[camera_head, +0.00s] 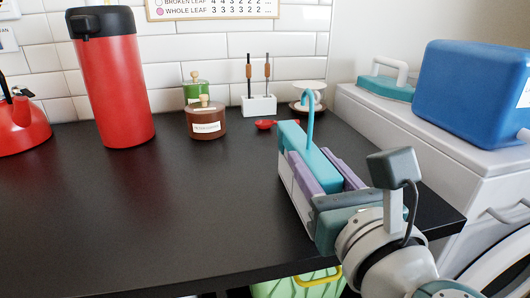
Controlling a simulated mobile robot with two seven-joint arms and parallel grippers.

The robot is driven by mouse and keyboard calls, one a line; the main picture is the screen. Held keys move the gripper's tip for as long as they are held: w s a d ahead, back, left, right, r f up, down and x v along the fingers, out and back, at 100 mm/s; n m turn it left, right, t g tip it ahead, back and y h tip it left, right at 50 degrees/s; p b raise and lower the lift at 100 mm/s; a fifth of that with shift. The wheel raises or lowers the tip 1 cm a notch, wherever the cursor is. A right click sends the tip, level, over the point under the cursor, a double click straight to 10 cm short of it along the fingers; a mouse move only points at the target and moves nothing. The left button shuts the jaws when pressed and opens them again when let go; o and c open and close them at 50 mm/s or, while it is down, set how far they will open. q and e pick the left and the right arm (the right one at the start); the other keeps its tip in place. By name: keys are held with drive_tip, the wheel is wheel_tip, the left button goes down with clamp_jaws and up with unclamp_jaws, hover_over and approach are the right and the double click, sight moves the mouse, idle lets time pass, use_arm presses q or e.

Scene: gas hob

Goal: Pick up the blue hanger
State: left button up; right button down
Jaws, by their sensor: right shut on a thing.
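The blue hanger (311,146) shows as a light blue slab with a hook curving up at its far end. My right gripper (327,172) comes in from the lower right. Its purple-lined fingers sit on both sides of the slab and are shut on it. The hanger is over the right part of the dark counter; I cannot tell whether it touches the counter. The fingers and wrist hide its lower and near parts. My left gripper is not in view.
The dark counter (150,215) is clear at left and centre. A red flask (112,90), red kettle (20,125), brown pot (205,120), green pot (196,91), white stand (259,105) and red spoon (265,124) line the back. A blue container (472,95) and iron (387,86) stand right.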

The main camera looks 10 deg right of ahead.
drive_tip(key=s+d+r+m+h+p, duration=0.1)
drive_tip(key=s+r+m+h+p, duration=0.1)
drive_tip(key=r+p, duration=1.9)
drive_tip(key=s+d+r+m+g+h+p, duration=0.1)
drive_tip(key=s+r+h+p, duration=0.3)
drive_tip(key=r+p, duration=1.7)
drive_tip(key=s+d+r+m+g+h+p, duration=0.1)
drive_tip(key=s+r+p, duration=0.6)
drive_tip(key=r+p, duration=1.4)
wheel_tip(320, 180, up, 12)
drive_tip(key=shift+s+d+f+m+h, duration=0.1)
drive_tip(key=shift+s+d+m+h, duration=0.35)
drive_tip(key=shift+m+h, duration=0.7)
